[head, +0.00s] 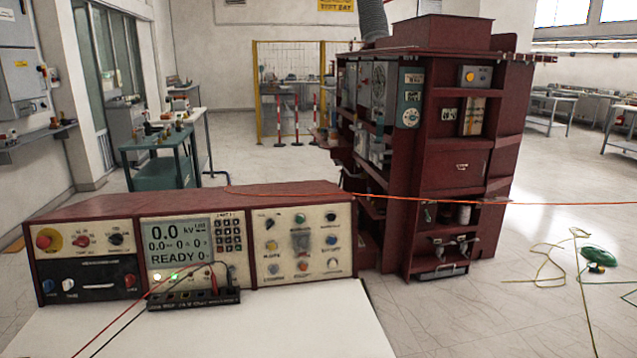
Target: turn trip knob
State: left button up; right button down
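A dark red control console (190,203) sits on a white tabletop at the lower left. Its left panel has a red button on a yellow plate (43,241), a red knob (82,241) and a black knob (116,239). The small labels beside these knobs are too blurred to read surely, so I cannot tell which one is the trip knob. The display (177,241) reads 0.0 kV and READY. The right panel (303,245) has several small coloured knobs and buttons. Neither of my grippers is in view.
A black terminal strip (194,299) with red and black leads lies before the console. The white tabletop (250,325) is otherwise clear. A tall dark red cabinet (455,165) stands behind right. An orange cable (400,197) crosses the view. A green reel (598,256) lies on the floor.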

aim_at(82, 242)
jog(key=i+l, duration=0.95)
jog(key=i+u, duration=0.15)
jog(key=u, duration=1.2)
jog(key=l, duration=0.05)
